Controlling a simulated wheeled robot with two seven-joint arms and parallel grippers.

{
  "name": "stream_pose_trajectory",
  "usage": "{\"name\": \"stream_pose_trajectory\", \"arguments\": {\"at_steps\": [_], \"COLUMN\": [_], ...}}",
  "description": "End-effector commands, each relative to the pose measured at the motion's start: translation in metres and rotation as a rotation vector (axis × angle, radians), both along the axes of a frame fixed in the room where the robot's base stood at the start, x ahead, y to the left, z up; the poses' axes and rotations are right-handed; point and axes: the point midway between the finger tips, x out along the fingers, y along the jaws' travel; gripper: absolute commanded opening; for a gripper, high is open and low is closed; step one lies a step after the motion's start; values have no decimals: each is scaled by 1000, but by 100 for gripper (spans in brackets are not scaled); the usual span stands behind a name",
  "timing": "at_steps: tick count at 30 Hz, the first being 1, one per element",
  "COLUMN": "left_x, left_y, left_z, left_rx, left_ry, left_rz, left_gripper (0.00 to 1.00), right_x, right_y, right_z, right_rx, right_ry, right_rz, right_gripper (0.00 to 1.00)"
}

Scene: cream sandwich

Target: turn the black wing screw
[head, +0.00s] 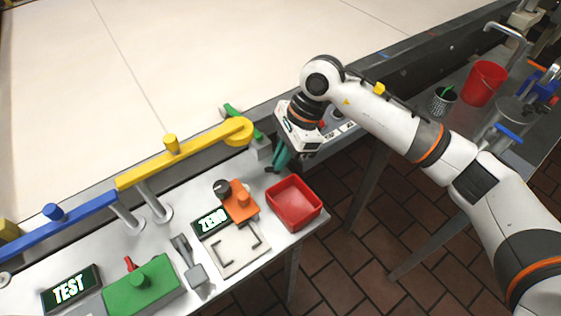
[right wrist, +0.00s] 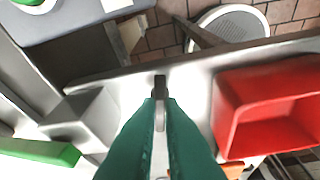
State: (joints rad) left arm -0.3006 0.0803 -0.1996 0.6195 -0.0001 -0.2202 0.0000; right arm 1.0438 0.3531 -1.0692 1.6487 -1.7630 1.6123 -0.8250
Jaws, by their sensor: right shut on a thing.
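My right gripper (head: 280,164) reaches down to the table's back edge, just behind the red tray (head: 295,205). In the right wrist view its two green fingers (right wrist: 160,105) are shut on a narrow black piece, the black wing screw (right wrist: 160,83), which shows between and beyond the fingertips. Its lower part is hidden by the fingers. In the head view the screw is too small and too covered by the gripper to make out clearly. My left gripper is not in view.
The red tray also shows close on the right in the right wrist view (right wrist: 240,115). A grey block (right wrist: 85,120) with a green handle (right wrist: 40,150) stands to the left. An orange device (head: 239,204), ZERO display (head: 211,221) and yellow bar (head: 178,157) are nearby.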

Motion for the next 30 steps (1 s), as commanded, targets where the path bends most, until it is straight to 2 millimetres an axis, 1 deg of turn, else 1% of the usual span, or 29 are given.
{"name": "stream_pose_trajectory", "arguments": {"at_steps": [1,12,21,30], "left_x": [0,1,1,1], "left_y": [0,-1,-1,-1], "left_z": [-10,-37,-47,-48], "left_rx": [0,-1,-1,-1], "left_ry": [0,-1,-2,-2], "left_rz": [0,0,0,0], "left_gripper": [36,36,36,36], "right_x": [0,-3,-4,-5], "right_y": [-1,-1,-1,-1], "right_z": [-5,-3,-2,0], "right_rx": [-1,-1,-3,-3], "right_ry": [-4,-3,0,1], "right_rz": [-42,-326,-442,-470], "right_gripper": [0,0,0,0]}}
